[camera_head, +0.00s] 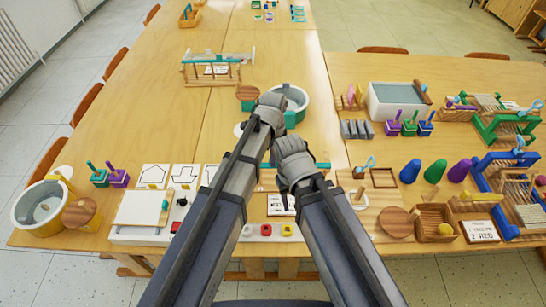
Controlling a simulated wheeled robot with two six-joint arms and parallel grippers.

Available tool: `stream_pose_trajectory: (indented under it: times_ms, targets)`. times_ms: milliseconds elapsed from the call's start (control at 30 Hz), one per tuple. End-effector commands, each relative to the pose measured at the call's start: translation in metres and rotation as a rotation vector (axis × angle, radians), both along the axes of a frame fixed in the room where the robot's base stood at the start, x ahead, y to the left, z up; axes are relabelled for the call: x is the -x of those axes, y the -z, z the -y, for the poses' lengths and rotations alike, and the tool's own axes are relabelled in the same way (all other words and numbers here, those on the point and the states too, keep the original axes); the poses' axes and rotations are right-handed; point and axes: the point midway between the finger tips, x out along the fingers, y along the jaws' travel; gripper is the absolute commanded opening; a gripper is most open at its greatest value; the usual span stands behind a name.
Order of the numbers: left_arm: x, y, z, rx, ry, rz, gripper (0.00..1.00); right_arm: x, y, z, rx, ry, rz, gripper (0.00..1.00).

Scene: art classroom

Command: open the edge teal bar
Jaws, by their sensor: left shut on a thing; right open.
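A teal bar (322,165) lies crosswise near the front of the table, with its middle hidden behind my arms. My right gripper (291,150) is open, nearer and lower, over the table close to the teal bar. Its fingertips are hidden by its wrist.
A yellow tub (40,208) and white cards (153,176) are on the left. Blue, green and purple cones (434,171) and wooden trays crowd the right. The table's middle left is clear.

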Motion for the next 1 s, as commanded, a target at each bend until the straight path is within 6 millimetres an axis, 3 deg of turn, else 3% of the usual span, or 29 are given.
stream_pose_trajectory:
  times_ms: [167, 500, 800, 833, 1000]
  targets:
    - [-0.004, 0.000, 0.000, 0.000, 0.000, 0.000, 0.00, 0.000, 0.000, 0.000, 0.000, 0.000, 0.000, 0.50]
    - [-0.061, 0.000, 0.001, 0.000, -0.001, 0.000, 0.00, 0.000, 0.000, 0.000, 0.000, 0.000, 0.000, 0.50]
    - [-0.061, 0.000, 0.000, 0.000, 0.000, 0.000, 0.00, 0.000, 0.000, 0.000, 0.000, 0.000, 0.000, 0.50]
    - [-0.061, 0.000, 0.000, 0.000, 0.000, 0.000, 0.18, 0.000, 0.000, 0.000, 0.000, 0.000, 0.000, 0.50]
    - [-0.061, 0.000, 0.000, 0.000, 0.000, 0.000, 0.37, 0.000, 0.000, 0.000, 0.000, 0.000, 0.000, 0.50]
